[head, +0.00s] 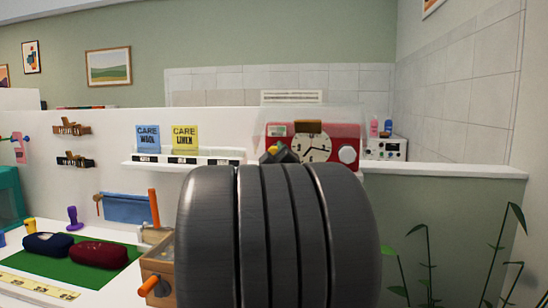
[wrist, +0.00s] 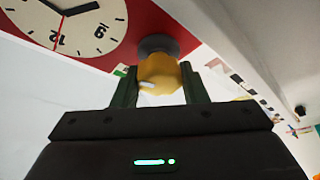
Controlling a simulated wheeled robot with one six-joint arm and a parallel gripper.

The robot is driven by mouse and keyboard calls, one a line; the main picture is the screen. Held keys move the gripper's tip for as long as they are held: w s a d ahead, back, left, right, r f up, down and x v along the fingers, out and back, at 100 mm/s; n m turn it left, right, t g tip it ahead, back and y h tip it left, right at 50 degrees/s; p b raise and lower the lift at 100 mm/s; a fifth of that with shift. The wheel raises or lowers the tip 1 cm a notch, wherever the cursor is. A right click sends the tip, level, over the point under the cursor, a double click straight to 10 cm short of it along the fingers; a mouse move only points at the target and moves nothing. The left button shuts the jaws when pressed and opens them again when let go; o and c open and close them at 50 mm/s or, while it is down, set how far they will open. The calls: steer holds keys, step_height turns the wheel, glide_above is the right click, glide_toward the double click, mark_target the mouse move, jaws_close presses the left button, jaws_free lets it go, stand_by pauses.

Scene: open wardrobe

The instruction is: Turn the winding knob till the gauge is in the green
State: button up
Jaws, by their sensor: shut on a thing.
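A red box (head: 336,131) with a round cream clock face (head: 313,149) stands on the white ledge behind my arm. In the wrist view, my gripper (wrist: 160,82) is shut on a yellow knob (wrist: 161,70), one dark green finger on each side. The knob sits on a grey round base (wrist: 158,44) on the red front, beside the clock face (wrist: 65,25). In the head view, my gripper (head: 279,153) shows only in part, left of the clock face. A small pale panel with green (head: 277,130) is at the box's upper left; no needle can be made out.
A white round part (head: 347,155) is at the box's right. Blue (head: 147,138) and yellow (head: 185,138) care cards stand on the shelf to the left. A wooden box (head: 158,272) and dark red pouch (head: 99,254) are lower left. My arm hides the middle.

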steer(key=m+h+b, duration=0.1)
steer(key=m, duration=0.1)
steer(key=shift+m, duration=0.4)
steer(key=m+t+h, duration=0.1)
steer(key=m+h, duration=0.1)
steer(key=m, duration=0.1)
steer(key=shift+m, duration=0.4)
steer(key=m+h, duration=0.2)
steer(key=m, duration=0.2)
steer(key=m+h+p, duration=0.1)
steer(key=m, duration=0.2)
steer(key=shift+m+h+p, duration=0.3)
steer(key=shift+m+h, duration=0.1)
steer(key=shift+m, duration=0.3)
steer(key=o, duration=1)
steer(key=shift+s, duration=0.1)
steer(key=v, duration=1.3)
steer(key=shift+s+a, duration=0.25)
steer(key=shift+s, duration=0.05)
